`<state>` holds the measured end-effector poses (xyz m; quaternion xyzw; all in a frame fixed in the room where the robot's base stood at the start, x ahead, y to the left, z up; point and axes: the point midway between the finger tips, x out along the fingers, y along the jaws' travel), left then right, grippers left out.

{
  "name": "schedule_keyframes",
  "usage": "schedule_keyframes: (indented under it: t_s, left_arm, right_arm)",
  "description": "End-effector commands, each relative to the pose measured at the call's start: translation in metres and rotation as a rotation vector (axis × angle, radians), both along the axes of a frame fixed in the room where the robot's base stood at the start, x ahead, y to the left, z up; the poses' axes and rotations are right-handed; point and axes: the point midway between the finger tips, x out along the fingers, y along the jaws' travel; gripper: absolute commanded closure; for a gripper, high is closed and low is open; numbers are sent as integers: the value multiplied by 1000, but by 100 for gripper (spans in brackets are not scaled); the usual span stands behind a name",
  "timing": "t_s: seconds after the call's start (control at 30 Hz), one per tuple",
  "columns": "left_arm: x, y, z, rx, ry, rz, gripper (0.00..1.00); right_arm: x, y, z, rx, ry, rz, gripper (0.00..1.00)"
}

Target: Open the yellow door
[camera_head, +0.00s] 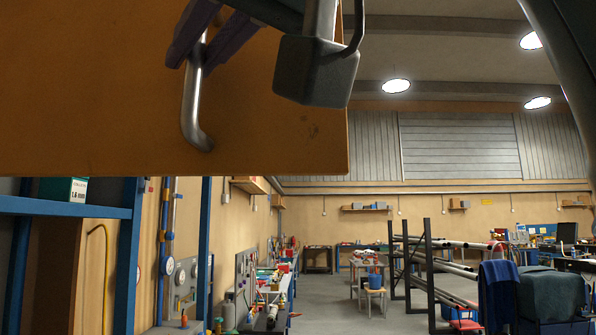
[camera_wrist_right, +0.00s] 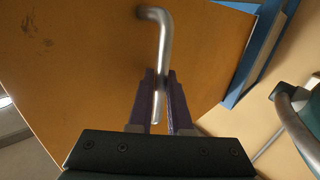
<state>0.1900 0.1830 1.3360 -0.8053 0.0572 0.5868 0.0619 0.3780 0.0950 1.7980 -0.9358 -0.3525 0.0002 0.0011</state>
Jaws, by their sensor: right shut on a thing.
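The yellow door (camera_head: 80,105) is a flat orange-yellow panel filling the upper left of the head view. It also fills most of the right wrist view (camera_wrist_right: 80,60). A bent metal bar handle (camera_head: 190,105) is fixed to it, and the handle shows in the wrist view too (camera_wrist_right: 161,35). My right gripper (camera_head: 205,35) has purple fingers shut on this handle; in the wrist view the fingers (camera_wrist_right: 163,90) sit on both sides of the bar. How far the door stands from its frame is hard to tell. My left gripper is not in view.
A blue frame (camera_head: 125,250) with a shelf and a green-white box (camera_head: 62,190) shows below the door. A pipe rack (camera_head: 430,270) stands beyond open floor.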

Motion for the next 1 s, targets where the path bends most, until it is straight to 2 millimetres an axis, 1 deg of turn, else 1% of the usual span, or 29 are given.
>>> schedule_keyframes:
  t_s: [0.03, 0.37, 0.4, 0.63, 1.0]
  left_arm:
    - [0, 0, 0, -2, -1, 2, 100]
    - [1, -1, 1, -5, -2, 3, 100]
    - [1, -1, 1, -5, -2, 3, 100]
    - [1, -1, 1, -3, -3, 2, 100]
    - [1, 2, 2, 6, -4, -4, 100]
  right_arm:
    - [-2, 4, -1, -4, 2, 13, 100]
    - [-3, 4, -1, -4, 2, 15, 100]
    - [-3, 4, -1, -4, 2, 15, 78]
    - [-2, 3, -1, -3, 2, 9, 53]
    - [2, 1, 0, -2, 2, 4, 53]
